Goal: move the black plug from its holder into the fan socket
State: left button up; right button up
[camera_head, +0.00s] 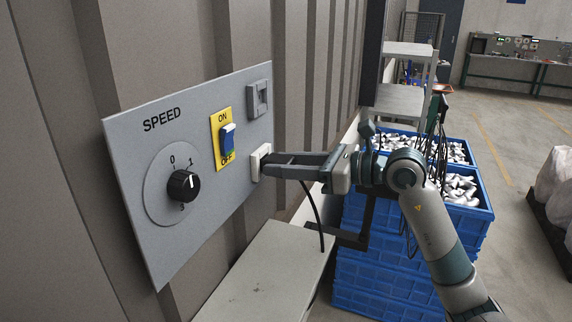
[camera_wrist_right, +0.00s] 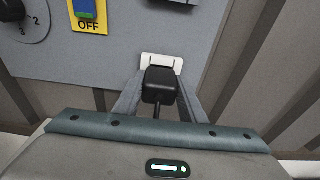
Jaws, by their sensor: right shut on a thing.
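The black plug (camera_wrist_right: 160,86) is between the fingers of my right gripper (camera_head: 268,165) and its cable hangs down. My right gripper is shut on the plug. In the right wrist view the plug is right up against the white socket (camera_wrist_right: 162,62) low on the grey panel; its front end and prongs are hidden. In the head view the white socket (camera_head: 260,161) is partly covered by the fingertips. A grey holder-like fitting (camera_head: 258,98) sits higher on the panel, with no plug visible in it. My left gripper is not in view.
The grey panel (camera_head: 150,215) carries a black speed knob (camera_head: 184,186) and a blue ON/OFF switch (camera_head: 227,135) on a yellow plate. A grey ledge (camera_head: 262,275) lies below. Blue crates (camera_head: 385,268) of castings stand behind my right arm.

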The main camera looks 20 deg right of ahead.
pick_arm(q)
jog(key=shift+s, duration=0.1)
pick_arm(e)
jog(key=o, duration=1.3)
jog(key=shift+w+a, duration=0.15)
jog(key=shift+a, duration=0.05)
jog(key=shift+c, duration=0.2)
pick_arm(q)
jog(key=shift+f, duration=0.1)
pick_arm(e)
jog(key=shift+d, duration=0.15)
